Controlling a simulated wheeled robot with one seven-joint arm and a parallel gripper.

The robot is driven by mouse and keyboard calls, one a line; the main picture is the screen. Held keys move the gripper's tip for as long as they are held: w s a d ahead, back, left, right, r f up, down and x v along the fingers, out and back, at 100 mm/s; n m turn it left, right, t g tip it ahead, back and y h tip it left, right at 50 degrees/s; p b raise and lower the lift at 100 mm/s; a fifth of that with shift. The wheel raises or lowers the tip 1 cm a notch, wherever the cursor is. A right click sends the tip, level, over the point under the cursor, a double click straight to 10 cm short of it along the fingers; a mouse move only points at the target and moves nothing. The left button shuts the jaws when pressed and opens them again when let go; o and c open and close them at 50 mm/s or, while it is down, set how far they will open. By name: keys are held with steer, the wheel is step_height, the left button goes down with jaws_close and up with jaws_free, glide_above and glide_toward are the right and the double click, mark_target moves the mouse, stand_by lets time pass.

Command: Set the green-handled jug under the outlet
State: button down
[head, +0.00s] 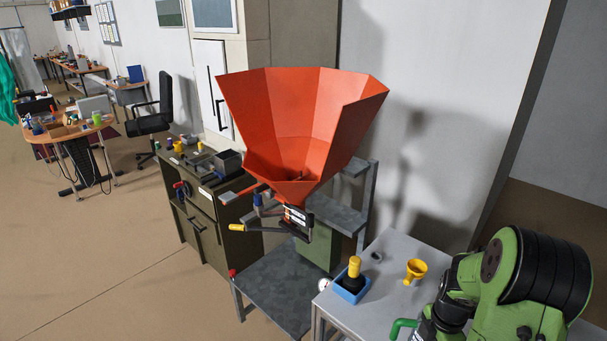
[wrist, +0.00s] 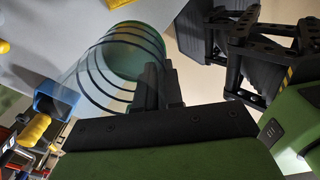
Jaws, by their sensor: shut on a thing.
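In the wrist view a clear jug (wrist: 100,75) with dark rings and a green tint at one end lies against the fingers of my gripper (wrist: 158,85). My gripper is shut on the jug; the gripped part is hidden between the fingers. In the head view a green curved piece (head: 402,326) shows at the bottom edge beside my arm; I cannot tell whether it is the jug's handle. The orange hopper (head: 300,120) stands left of my arm. Its outlet (head: 297,215) is at the bottom, above a grey shelf, with a yellow-tipped lever (head: 250,228) beside it.
A grey table (head: 385,300) stands between the hopper and my arm. On it are a blue bin (head: 350,291) holding a yellow-topped thing (head: 354,267) and a yellow funnel (head: 416,270). The low grey shelf (head: 275,290) under the outlet looks mostly clear. A dark green cabinet (head: 205,215) stands behind left.

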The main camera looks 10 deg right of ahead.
steer(key=w+a+f+m, duration=0.2)
steer(key=a+m, duration=0.3)
steer(key=a, duration=0.2)
steer(key=w+a+f+m, duration=0.2)
steer(key=w+a+m, duration=0.1)
steer(key=a+m, duration=0.3)
steer(key=w+a+f+m, duration=0.2)
steer(key=w+a+m, duration=0.1)
steer(key=a+m, duration=0.3)
steer(key=shift+a+f, duration=0.35)
steer(key=shift+a, duration=0.75)
steer(key=shift+d, duration=0.1)
